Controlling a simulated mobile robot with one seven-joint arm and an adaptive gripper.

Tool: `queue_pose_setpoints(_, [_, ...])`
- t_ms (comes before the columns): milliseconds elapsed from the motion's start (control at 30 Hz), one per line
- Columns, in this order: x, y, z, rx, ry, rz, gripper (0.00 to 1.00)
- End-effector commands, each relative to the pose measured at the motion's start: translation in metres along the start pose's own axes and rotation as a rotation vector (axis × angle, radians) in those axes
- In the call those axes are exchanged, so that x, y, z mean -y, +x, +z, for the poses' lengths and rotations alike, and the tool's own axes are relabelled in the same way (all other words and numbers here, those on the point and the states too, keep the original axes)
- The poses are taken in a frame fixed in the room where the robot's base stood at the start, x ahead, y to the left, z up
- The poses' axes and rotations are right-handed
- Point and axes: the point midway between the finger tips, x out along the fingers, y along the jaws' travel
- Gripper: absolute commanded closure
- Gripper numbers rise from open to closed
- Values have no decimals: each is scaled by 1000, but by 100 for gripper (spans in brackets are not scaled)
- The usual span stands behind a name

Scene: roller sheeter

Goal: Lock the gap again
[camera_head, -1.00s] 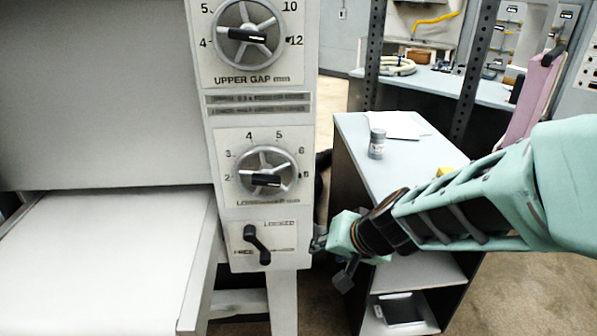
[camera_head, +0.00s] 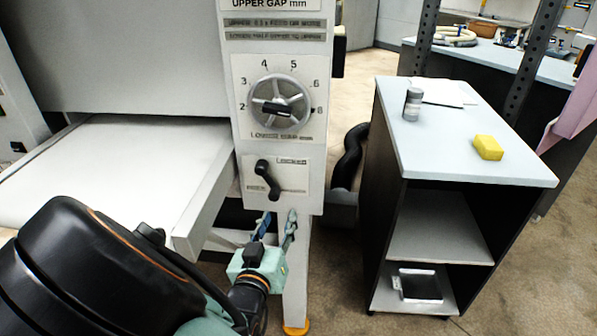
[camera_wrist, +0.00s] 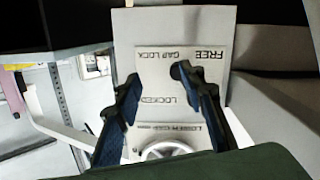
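The gap lock lever (camera_head: 267,180) is a black handle on a white plate low on the sheeter's front panel. It slants from upper left down to lower right. The word LOCKED stands at the plate's upper right, and FREE appears at the lower left. In the wrist view the plate (camera_wrist: 150,70) shows upside down, with part of the dark lever (camera_wrist: 178,72) by the right finger, which partly hides it. My gripper (camera_head: 279,217) is open just below the lever, fingers pointing up at it. The wrist view shows its fingers (camera_wrist: 157,80) spread, with nothing clearly held.
The lower gap dial (camera_head: 282,105) sits above the lever plate. The sheeter's white table (camera_head: 125,165) extends left. A cabinet (camera_head: 475,172) stands right, carrying a grey jar (camera_head: 412,104) and a yellow sponge (camera_head: 488,147). Floor shows between cabinet and sheeter.

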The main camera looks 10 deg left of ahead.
Motion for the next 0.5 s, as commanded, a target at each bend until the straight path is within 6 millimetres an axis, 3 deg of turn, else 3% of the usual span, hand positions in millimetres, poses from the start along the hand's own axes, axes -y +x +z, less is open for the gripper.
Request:
queue_pose_setpoints(100, [19,-16,-6,-100,-21,-27,63])
queue_pose_setpoints(233, [24,-20,-12,-141,-24,-34,63])
queue_pose_setpoints(367, [24,-6,-14,-143,-22,-31,63])
queue_pose_setpoints(500, [24,19,-18,-142,-21,-30,63])
